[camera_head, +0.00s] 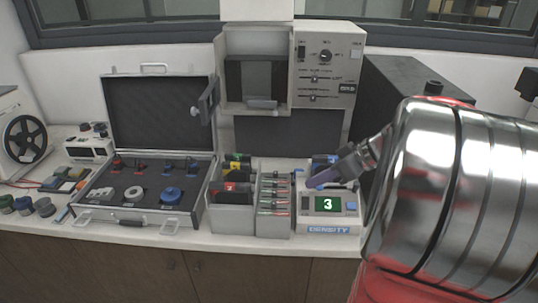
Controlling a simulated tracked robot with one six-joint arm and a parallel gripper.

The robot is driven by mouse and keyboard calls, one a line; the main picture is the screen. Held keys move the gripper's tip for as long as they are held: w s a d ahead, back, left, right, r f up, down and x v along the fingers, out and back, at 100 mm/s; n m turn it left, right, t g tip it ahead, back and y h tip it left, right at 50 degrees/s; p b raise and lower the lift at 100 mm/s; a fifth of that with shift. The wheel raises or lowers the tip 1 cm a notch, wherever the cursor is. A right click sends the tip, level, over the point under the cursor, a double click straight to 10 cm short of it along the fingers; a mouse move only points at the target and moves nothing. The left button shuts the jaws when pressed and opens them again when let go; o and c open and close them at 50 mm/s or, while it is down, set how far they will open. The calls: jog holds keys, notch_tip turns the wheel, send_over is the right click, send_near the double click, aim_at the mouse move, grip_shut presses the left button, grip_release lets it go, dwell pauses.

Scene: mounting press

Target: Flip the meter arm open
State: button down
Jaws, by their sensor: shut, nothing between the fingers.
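The density meter (309,213) is a small white unit at the right end of the counter, with a green "3" on its display and a "DENSITY" label on its front. My gripper (338,172) reaches in from the right over the top of the meter, shut and empty. A bluish-purple bar (322,178) lies at my fingertips above the display. I cannot tell whether it is the meter arm, or whether my gripper touches it. My wrist and gripper hide the meter's back right part.
Left of the meter stand a rack of small tubes (274,226) and a grey bin (231,223) with dark packs. An open black case (138,221) lies further left. A white press unit (325,65) and a dark box (395,72) stand behind.

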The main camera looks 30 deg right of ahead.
jog(key=s+d+t, duration=0.1)
jog(key=d+t, duration=0.1)
jog(key=d, duration=0.7)
jog(key=shift+s+d+f+n, duration=0.25)
jog(key=shift+s+d+n, duration=0.05)
jog(key=shift+s+d, duration=0.1)
jog(key=x, duration=1)
jog(key=shift+w+d, duration=0.1)
jog(key=shift+w, duration=0.1)
jog(key=shift+s, duration=0.25)
